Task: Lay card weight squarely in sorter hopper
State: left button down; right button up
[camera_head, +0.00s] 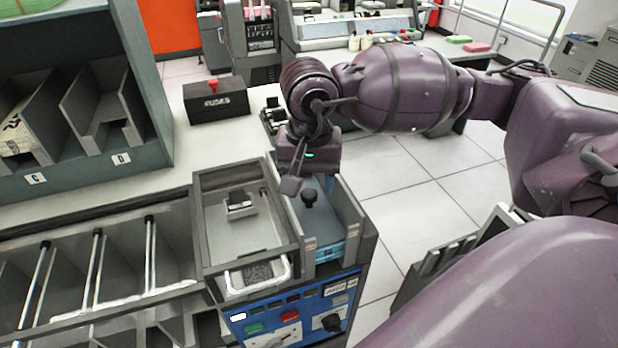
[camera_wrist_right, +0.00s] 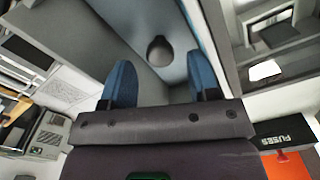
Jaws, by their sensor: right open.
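The card weight (camera_head: 316,222), a grey-blue plate with a dark round knob (camera_head: 309,196), lies between the side walls of the sorter hopper (camera_head: 348,212). Blue cards (camera_head: 330,250) show below its front edge. My right gripper (camera_head: 308,181) is just above and behind the knob, open and empty. In the right wrist view, the knob (camera_wrist_right: 160,48) stands beyond the gap between the blue fingertips (camera_wrist_right: 163,80), apart from both. My wrist hides the weight's far end, so I cannot tell whether it is fully square. My left gripper is not in view.
A grey tray (camera_head: 212,215) with a small metal block (camera_head: 238,204) adjoins the hopper on the left. Divided card pockets (camera_head: 75,270) lie farther left. A black FUSES box (camera_head: 216,100) stands on the counter behind. Open floor (camera_head: 430,200) lies right.

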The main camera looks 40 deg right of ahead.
aim_at(309, 193)
notch_tip(309, 193, up, 11)
dwell(0.4)
jog(key=shift+f, duration=0.1)
dwell(0.4)
